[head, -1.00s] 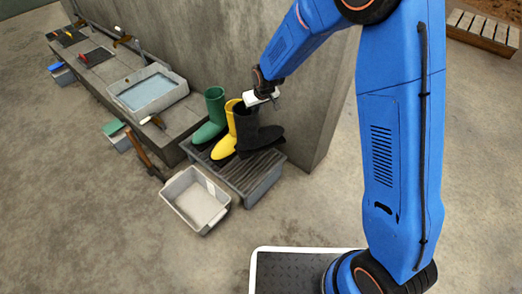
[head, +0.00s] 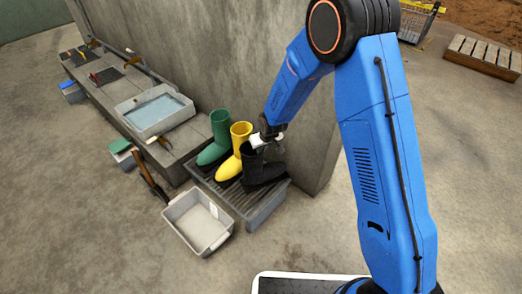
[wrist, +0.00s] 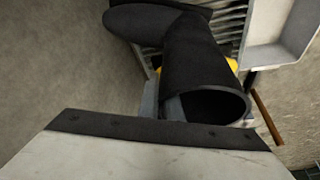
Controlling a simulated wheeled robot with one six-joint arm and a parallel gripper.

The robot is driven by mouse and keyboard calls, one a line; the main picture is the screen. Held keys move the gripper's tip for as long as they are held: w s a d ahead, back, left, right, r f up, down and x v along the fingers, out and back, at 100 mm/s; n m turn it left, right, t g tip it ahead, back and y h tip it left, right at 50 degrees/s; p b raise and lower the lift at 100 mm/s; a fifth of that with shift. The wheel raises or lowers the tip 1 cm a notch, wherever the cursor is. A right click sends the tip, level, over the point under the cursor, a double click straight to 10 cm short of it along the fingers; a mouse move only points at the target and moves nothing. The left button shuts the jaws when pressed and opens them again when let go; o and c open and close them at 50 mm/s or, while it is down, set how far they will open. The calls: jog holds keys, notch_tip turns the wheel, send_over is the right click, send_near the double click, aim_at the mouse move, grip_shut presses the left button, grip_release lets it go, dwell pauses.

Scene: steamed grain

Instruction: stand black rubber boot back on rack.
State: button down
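The black rubber boot (head: 264,173) is at the right end of the rack (head: 268,207), right of the yellow boot (head: 229,168). It looks roughly upright, with its foot low against the rack top; firm contact is hard to tell. My gripper (head: 262,141) is at the top of its shaft. In the wrist view, the boot (wrist: 195,55) shows its open top, and my gripper (wrist: 163,106) has one grey finger inside the rim and one outside, close on the boot wall. The fingertips are small and partly hidden in the head view.
A green boot (head: 216,141) stands left of the yellow one. A white bin (head: 197,222) sits on the floor before the rack. A concrete wall (head: 200,70) rises close behind. A bench with a water basin (head: 155,112) runs to the left.

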dwell(0.3)
jog(key=c, duration=2)
grip_release()
jog(key=v, duration=1.2)
jog(key=shift+w, duration=0.1)
